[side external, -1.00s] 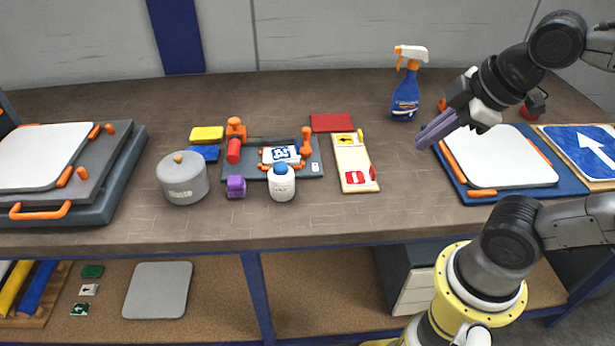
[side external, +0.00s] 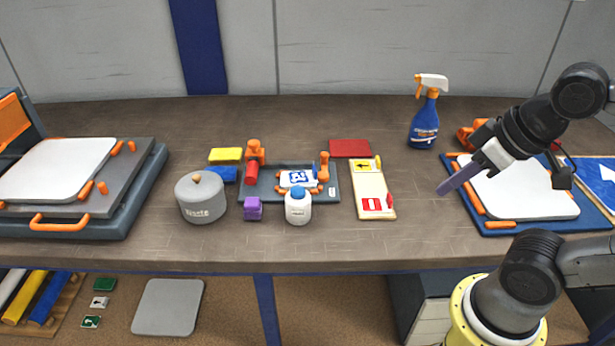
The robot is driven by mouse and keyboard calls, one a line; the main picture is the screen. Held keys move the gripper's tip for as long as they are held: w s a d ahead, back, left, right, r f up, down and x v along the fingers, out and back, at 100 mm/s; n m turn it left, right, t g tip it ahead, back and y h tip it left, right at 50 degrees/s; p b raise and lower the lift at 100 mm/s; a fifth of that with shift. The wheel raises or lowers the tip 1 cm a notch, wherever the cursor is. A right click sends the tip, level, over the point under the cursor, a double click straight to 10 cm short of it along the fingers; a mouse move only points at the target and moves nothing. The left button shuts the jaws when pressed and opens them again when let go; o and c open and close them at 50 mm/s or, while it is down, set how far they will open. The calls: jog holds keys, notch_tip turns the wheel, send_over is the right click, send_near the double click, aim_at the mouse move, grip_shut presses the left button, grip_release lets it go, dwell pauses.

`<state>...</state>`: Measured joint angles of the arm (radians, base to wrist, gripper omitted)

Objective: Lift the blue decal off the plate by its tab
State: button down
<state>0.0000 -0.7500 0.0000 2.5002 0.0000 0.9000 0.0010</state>
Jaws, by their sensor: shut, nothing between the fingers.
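A small white plate with a blue pictogram (side external: 298,178) sits in a grey fixture (side external: 262,188) with orange clamps, mid-bench. A larger blue panel with a white arrow (side external: 600,178) is cut off at the right edge. I cannot tell which of the two is the named decal, and I see no tab on either. A white plate (side external: 525,190) lies on a blue base at the right. My gripper (side external: 440,192) is shut and empty, its purple fingers pointing down-left over the bench, between the cream strip board and the white plate. It appears apart from both.
The cream board (side external: 370,195) carries a yellow arrow tag and a red tag. A white bottle (side external: 298,206), purple block (side external: 253,208), waste pot (side external: 201,198) and spray bottle (side external: 426,112) stand around. A heat-press-like device (side external: 75,180) is at left. The front centre-right bench is clear.

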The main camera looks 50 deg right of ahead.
jog(key=shift+c, duration=1.8)
grip_release()
